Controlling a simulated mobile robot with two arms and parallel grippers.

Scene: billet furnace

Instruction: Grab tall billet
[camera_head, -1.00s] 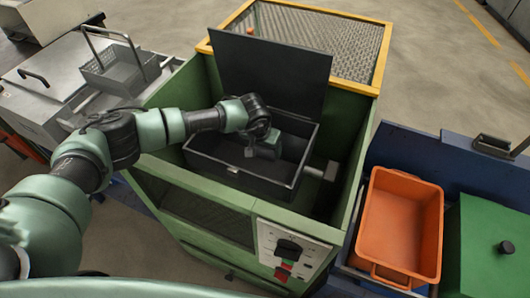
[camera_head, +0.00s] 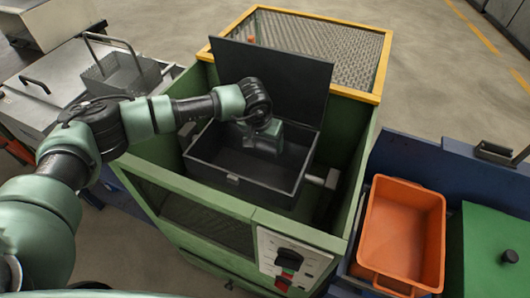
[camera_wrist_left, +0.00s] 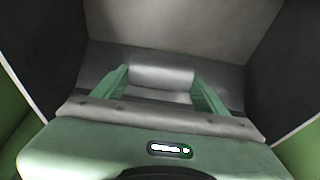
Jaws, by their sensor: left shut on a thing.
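My left gripper (camera_head: 264,140) is over the inside of the dark open-topped box (camera_head: 242,187) in the green furnace cabinet, near the back of the box. In the left wrist view the left gripper (camera_wrist_left: 162,88) has its two green fingers on either side of a short-looking grey metal cylinder, the billet (camera_wrist_left: 162,77), and is shut on it. The billet's full length is hidden from this angle. In the head view the billet is hidden by the gripper and wrist. My right gripper is not in view.
The box's dark lid (camera_head: 270,78) stands open behind the wrist. The green cabinet walls (camera_head: 352,175) surround the box. An orange bin (camera_head: 402,225) stands at right beside a green lid (camera_head: 495,250). A wire basket (camera_head: 125,80) sits on the metal unit at left.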

